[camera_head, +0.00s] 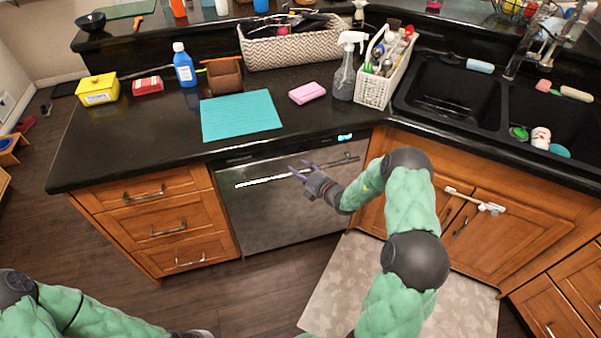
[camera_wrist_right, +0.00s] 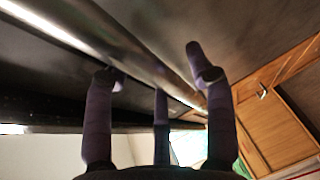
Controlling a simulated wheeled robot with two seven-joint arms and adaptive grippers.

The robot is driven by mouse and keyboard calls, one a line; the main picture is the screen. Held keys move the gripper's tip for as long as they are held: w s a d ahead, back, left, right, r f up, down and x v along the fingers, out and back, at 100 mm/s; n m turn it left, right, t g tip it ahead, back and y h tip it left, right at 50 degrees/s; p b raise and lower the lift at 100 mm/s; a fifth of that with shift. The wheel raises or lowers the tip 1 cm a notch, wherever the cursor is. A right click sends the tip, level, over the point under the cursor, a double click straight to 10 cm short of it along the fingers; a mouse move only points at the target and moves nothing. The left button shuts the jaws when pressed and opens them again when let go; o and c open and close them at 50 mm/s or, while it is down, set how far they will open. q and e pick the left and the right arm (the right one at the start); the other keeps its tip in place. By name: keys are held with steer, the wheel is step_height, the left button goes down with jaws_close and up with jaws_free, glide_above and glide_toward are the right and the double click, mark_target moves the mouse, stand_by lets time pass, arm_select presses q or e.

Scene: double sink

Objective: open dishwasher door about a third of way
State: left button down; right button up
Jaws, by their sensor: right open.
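The dishwasher door (camera_head: 275,215) is a dark steel panel under the counter and looks closed. Its long metal bar handle (camera_head: 258,180) runs across the top of the door. My right gripper (camera_head: 298,169) is at the middle of this handle, with its fingers open. In the right wrist view the handle (camera_wrist_right: 135,45) runs diagonally past the open fingers of my right gripper (camera_wrist_right: 158,80), close to their tips. I cannot tell whether they touch it. My left arm shows at the lower left, but its gripper fingers are not visible.
Wooden drawers (camera_head: 165,220) flank the door on the left, and sink cabinets (camera_head: 505,235) stand on the right. A pale mat (camera_head: 345,275) lies on the floor. The dark floor (camera_head: 265,285) before the door looks clear. A teal mat (camera_head: 240,115) lies on the counter above.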

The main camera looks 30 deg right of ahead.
jaws_close()
steer(key=s+a+f, duration=0.2)
steer(key=s+f, duration=0.1)
steer(key=s, duration=0.6)
steer(key=s+a+f, duration=0.2)
steer(key=s+f, duration=0.2)
steer(key=s, duration=0.5)
steer(key=s+a+f+p, duration=0.1)
steer(key=s+f, duration=0.3)
steer(key=s, duration=0.5)
steer(key=shift+s+a, duration=0.3)
steer(key=shift+a, duration=0.4)
jaws_free()
steer(key=shift+r, duration=0.1)
steer(key=shift+s, duration=0.1)
